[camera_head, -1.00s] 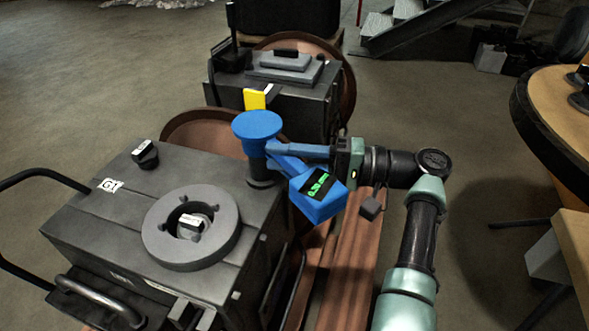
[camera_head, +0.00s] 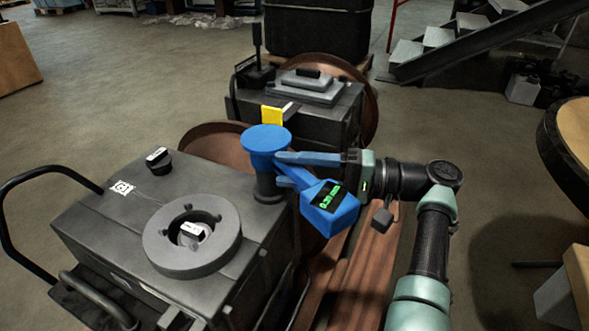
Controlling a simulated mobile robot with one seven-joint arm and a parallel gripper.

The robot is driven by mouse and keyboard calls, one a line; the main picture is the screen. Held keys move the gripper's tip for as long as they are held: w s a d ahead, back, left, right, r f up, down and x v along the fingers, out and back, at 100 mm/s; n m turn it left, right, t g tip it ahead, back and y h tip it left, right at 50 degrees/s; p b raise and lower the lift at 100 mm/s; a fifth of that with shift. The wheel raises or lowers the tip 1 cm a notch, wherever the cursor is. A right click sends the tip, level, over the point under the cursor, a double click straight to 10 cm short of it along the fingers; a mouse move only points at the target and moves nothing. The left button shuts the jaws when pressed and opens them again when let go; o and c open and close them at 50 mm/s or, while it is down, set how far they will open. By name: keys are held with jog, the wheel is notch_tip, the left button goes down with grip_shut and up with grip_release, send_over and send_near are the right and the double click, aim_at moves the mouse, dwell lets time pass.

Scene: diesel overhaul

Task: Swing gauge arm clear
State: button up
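The blue gauge arm has a round blue head (camera_head: 266,139) on top of a dark post (camera_head: 268,188) at the right edge of the dark machine block. A blue gauge box (camera_head: 329,207) with a green digital readout hangs from it on a short blue arm, to the right of the block. My gripper (camera_head: 312,159) reaches in from the right, its blue fingers at the gauge arm just right of the head. The fingers overlap the arm, so I cannot tell whether they are closed on it. The gauge box is clear of the grey ring's opening in this view.
The dark block (camera_head: 105,215) carries a grey ring (camera_head: 191,236) with a white-labelled part inside and a small black knob (camera_head: 158,160). A second dark unit (camera_head: 305,105) with a yellow tag (camera_head: 271,116) stands behind. A round-edged table (camera_head: 572,140) is at right.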

jog(key=shift+o, duration=0.4)
jog(key=s+d+b, duration=0.1)
jog(key=d, duration=0.6)
jog(key=shift+d, duration=0.25)
